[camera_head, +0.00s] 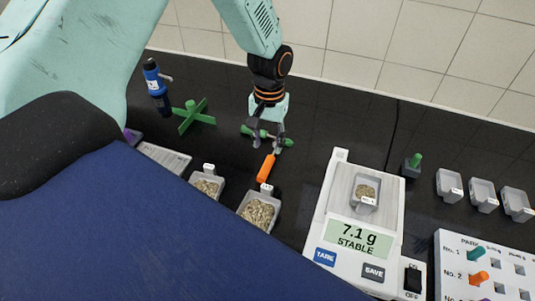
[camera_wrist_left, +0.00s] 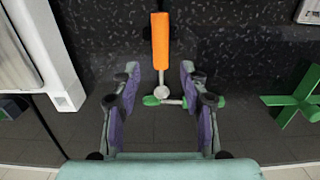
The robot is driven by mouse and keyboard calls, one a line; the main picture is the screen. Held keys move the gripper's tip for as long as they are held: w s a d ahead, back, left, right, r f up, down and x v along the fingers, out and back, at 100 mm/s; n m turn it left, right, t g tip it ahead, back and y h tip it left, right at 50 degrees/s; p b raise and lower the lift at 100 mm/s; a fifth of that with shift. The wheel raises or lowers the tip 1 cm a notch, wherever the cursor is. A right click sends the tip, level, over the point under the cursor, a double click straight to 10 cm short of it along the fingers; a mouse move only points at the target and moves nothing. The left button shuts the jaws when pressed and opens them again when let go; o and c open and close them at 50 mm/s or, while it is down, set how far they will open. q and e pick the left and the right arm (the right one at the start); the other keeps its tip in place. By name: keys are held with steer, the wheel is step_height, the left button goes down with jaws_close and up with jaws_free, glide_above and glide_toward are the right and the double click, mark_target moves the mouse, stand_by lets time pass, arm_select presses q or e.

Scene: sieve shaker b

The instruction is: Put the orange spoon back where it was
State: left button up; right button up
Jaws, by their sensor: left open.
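The orange spoon (camera_head: 266,168) lies on the dark bench below my left gripper (camera_head: 267,146). In the left wrist view, its orange handle (camera_wrist_left: 160,42) points away from the gripper, and its metal end is between the two fingers without either touching it. My left gripper (camera_wrist_left: 160,72) is open and holds nothing. A small rest with green ends (camera_head: 249,131) is under the gripper; it also shows in the left wrist view (camera_wrist_left: 151,100). The spoon's metal end meets or overlaps this rest; I cannot tell whether it is supported by it. My right gripper is out of view.
A scale (camera_head: 323,226) reading 7.1 g, STABLE, bears a small grain tray (camera_head: 366,192). Two grain-filled trays (camera_head: 257,212) (camera_head: 207,185) stand left of it. A green cross-shaped stand (camera_head: 192,117) and a blue bottle (camera_head: 153,80) are at left. Empty trays (camera_head: 482,194) and a peg board (camera_head: 450,245) are at right.

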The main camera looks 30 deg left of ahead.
arm_select(q)
step_height(320, 180, up, 5)
steer(key=shift+w+f, duration=0.1)
steer(key=shift+a, duration=0.1)
stand_by(0.4)
